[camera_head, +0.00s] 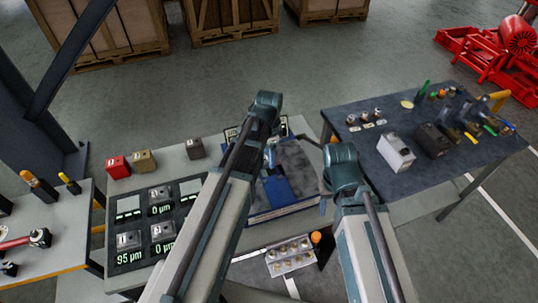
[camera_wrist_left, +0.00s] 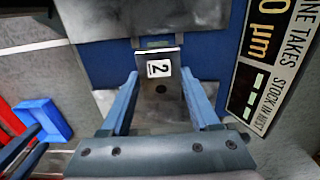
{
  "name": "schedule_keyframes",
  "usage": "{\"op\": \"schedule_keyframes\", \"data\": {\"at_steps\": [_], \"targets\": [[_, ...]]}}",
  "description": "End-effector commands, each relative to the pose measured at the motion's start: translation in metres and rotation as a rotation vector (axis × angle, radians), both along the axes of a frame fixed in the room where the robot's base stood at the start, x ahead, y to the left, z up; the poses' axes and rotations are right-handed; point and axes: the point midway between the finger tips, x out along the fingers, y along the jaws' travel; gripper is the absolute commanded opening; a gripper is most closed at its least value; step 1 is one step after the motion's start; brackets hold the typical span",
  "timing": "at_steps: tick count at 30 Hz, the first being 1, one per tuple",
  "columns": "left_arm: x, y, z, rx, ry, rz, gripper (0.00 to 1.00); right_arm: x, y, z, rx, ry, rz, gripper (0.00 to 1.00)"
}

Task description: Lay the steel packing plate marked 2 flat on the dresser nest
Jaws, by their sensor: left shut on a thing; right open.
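The steel packing plate marked 2 (camera_wrist_left: 161,88) is between the blue fingers of my left gripper (camera_wrist_left: 163,92), which is shut on it. Its white label faces the wrist camera. Beyond its far end lies the blue surface of the dresser nest (camera_wrist_left: 103,60), with a grey slab across it. I cannot tell whether the plate touches the nest. In the head view the dresser (camera_head: 300,165) is on the middle bench, and my left gripper (camera_head: 270,160) is over its left side, partly hidden by the arm. My right gripper (camera_head: 324,196) is open at the dresser's right side.
A dark panel (camera_head: 160,225) with several weighing or gauge pads and green readouts lies left of the dresser. Red (camera_head: 117,166) and tan (camera_head: 143,160) blocks stand behind it. A rack of small parts (camera_head: 290,256) is in front. A dark table (camera_head: 430,140) with tools stands right.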

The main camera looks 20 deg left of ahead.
Motion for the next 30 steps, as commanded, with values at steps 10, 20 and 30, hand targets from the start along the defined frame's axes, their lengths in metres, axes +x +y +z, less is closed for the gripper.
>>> {"op": "schedule_keyframes", "data": {"at_steps": [10, 20, 30], "targets": [[0.000, 0.000, 0.000, 0.000, 0.000, 0.000, 0.00, 0.000, 0.000, 0.000, 0.000, 0.000, 0.000, 0.50], [0.000, 0.000, -0.016, 0.000, 0.000, 0.000, 0.00, 0.000, 0.000, -0.016, 0.000, 0.000, 0.000, 0.50], [-0.001, 0.000, -0.044, 0.000, 0.000, 0.000, 0.00, -0.001, 0.000, -0.044, 0.000, 0.000, -0.002, 0.50]]}}
